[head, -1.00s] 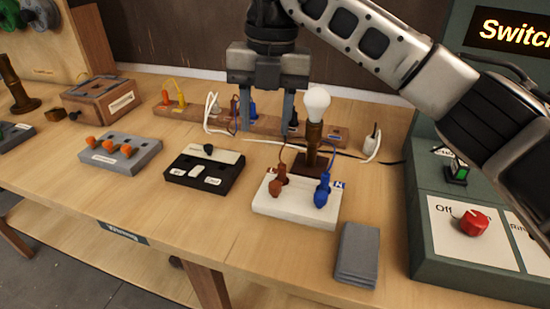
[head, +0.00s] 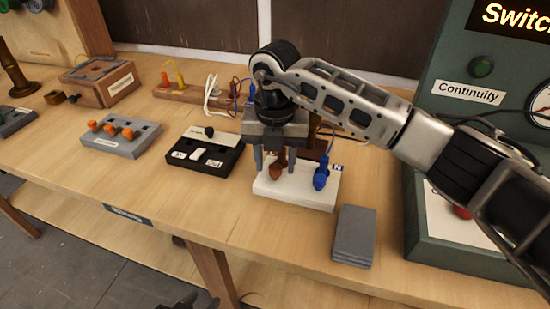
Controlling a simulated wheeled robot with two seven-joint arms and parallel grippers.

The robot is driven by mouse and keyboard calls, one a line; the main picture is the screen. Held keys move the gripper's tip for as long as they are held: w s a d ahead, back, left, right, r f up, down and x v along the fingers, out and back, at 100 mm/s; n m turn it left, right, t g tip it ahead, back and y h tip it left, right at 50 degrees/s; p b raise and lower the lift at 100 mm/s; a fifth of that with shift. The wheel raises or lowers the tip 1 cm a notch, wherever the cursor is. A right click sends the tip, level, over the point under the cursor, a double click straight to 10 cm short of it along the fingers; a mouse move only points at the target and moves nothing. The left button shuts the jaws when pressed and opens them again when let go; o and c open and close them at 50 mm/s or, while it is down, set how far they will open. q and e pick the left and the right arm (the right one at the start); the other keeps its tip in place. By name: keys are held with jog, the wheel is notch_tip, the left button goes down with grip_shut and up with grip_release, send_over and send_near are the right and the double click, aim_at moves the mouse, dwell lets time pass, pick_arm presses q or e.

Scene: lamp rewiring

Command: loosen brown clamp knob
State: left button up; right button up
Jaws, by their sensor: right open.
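The brown clamp knob (head: 277,170) stands on the left part of the white terminal block (head: 300,197). A blue knob (head: 321,174) stands on its right part. My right gripper (head: 276,176) points down over the block. Its fingers are open, one on each side of the brown knob, and I cannot tell whether they touch it. The bulb is hidden behind my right arm. A dark tip of my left gripper (head: 180,303) shows at the bottom edge, too little to tell its opening.
A grey pad (head: 355,236) lies right of the block. A black switch box (head: 203,154) is to its left, and a grey box with orange knobs (head: 118,135) is further left. The green test panel (head: 445,130) stands at the right. The table front is clear.

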jog(key=shift+f, duration=0.35)
grip_shut()
